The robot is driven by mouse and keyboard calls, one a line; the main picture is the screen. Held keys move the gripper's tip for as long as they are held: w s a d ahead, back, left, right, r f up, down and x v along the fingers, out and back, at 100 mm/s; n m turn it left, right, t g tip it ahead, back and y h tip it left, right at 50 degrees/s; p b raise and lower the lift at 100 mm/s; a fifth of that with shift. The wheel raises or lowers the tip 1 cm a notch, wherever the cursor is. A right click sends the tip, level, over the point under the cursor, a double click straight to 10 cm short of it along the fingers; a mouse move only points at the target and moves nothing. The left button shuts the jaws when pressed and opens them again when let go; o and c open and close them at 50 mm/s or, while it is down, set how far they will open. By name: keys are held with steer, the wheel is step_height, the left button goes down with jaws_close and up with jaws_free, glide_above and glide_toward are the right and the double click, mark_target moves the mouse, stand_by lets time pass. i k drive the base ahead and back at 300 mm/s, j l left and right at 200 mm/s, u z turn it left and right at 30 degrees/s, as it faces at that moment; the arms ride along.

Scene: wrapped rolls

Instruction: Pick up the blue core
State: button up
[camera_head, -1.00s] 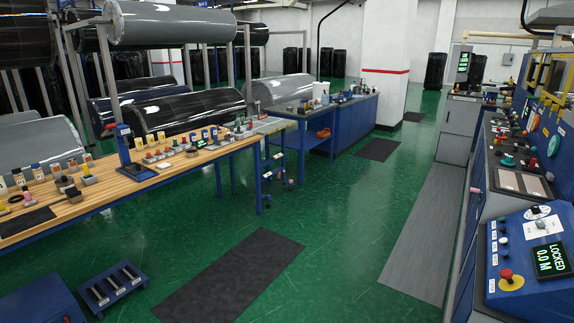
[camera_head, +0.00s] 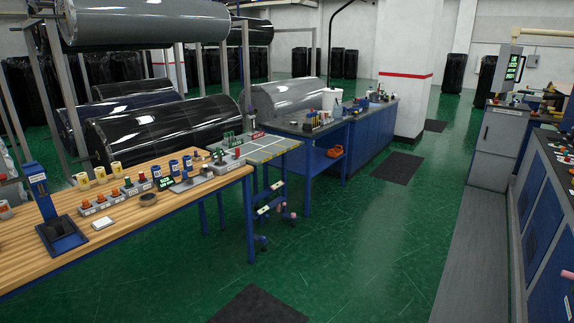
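Small blue cylinders that look like cores stand on the wooden bench (camera_head: 150,215), toward its far right end. One blue core (camera_head: 174,167) stands beside another blue one (camera_head: 188,163), behind a row of small grey blocks with coloured knobs. They are small in view, and I cannot tell which one the task means. Similar yellow cores (camera_head: 99,175) stand to their left. My gripper is not in view.
A blue stand (camera_head: 60,232) rises from the bench's near left. A small cart with a grey-and-yellow top (camera_head: 262,150) adjoins the bench's far end. A blue cabinet (camera_head: 370,135) stands behind.

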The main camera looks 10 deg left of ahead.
mark_target(175, 170)
steer(key=i+l+u, duration=0.15)
steer(key=i+u, duration=0.25)
steer(key=i, duration=0.2)
steer(key=i+l+u, duration=0.4)
steer(key=i, duration=0.15)
steer(key=i+l+u, duration=0.4)
steer(key=i, duration=0.15)
steer(key=i+l+u, duration=0.4)
steer(key=l, duration=0.2)
steer(key=i+l+u, duration=0.4)
steer(key=l, duration=0.8)
steer(key=k, duration=0.05)
